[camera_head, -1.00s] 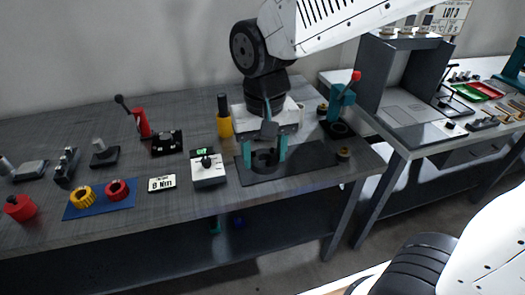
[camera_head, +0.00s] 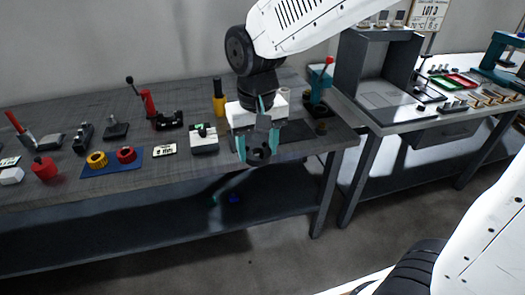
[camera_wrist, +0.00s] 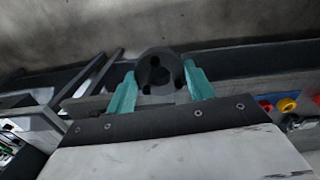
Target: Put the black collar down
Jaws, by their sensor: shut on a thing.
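My gripper (camera_head: 254,148) has two teal fingers and is shut on the black collar (camera_head: 259,157), a dark ring with a central hole. In the head view the collar appears at the bench's front edge, in front of the dark mat (camera_head: 296,133). In the wrist view the collar (camera_wrist: 158,76) sits between both fingertips (camera_wrist: 160,85), its hole and small dark recesses showing. It looks held clear of the bench; the exact gap beneath it cannot be told.
A blue mat (camera_head: 112,165) with a yellow ring (camera_head: 97,160) and a red ring (camera_head: 126,154) lies left on the bench (camera_head: 60,195). A white-topped box (camera_head: 203,140) and a label card (camera_head: 164,150) stand nearer. A teal press (camera_head: 318,85) stands behind, right.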

